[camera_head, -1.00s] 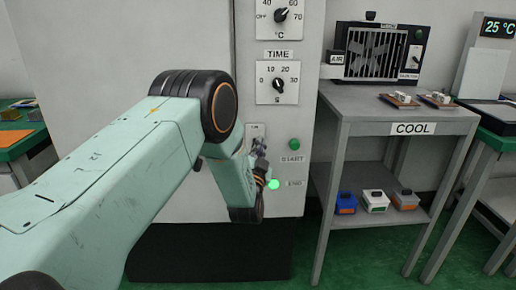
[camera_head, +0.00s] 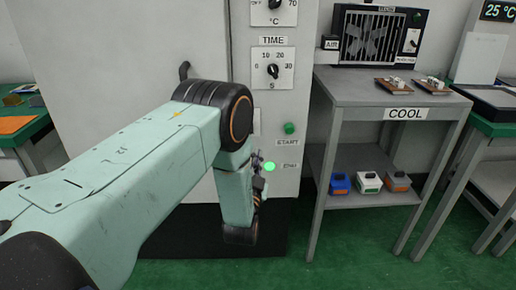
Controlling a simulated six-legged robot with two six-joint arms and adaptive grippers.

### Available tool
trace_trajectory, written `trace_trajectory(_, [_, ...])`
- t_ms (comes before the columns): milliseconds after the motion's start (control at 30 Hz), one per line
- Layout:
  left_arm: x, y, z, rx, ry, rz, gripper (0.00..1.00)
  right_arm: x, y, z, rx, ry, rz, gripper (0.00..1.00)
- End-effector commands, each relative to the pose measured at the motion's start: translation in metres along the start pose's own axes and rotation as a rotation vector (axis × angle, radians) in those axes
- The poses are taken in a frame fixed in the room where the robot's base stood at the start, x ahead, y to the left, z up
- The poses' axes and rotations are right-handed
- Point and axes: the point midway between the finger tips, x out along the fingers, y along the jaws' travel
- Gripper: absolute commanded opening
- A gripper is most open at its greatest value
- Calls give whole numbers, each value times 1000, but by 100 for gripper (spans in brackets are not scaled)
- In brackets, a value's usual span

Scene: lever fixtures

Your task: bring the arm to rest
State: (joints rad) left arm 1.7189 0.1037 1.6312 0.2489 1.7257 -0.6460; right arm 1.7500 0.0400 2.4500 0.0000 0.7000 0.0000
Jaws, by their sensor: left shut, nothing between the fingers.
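My left arm reaches in from the left across the front of a tall grey cabinet (camera_head: 110,60). My left gripper (camera_head: 258,160) is small in view, below the elbow, near the cabinet's lower control strip; its fingers are shut with nothing between them. It is close to the glowing green END light (camera_head: 269,167), and I cannot tell whether it touches the panel. The green START button (camera_head: 289,128) is above it. The panel part behind my forearm is mostly hidden. My right gripper is out of view.
The TIME dial (camera_head: 272,71) and a temperature dial (camera_head: 274,5) are above. At right stands a grey COOL table (camera_head: 350,90) with a fan unit (camera_head: 378,36) and small boards on top. Its lower shelf holds coloured boxes (camera_head: 368,182). Green floor is open in front.

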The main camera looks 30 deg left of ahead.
Motion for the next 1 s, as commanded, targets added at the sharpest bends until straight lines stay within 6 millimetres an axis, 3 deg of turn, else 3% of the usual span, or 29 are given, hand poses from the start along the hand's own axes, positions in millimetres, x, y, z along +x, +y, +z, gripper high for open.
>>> trace_trajectory(533, [-1,1,-1,-11,-1,1,0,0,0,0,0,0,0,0])
trace_trajectory(667, [-8,18,19,-103,-93,79,0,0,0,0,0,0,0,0])
trace_trajectory(767, [-46,46,56,-189,-284,226,0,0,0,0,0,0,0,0])
trace_trajectory(900, [-124,74,97,-276,-579,407,0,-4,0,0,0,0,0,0])
trace_trajectory(1000, [-186,81,115,-309,-785,508,0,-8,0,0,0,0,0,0])
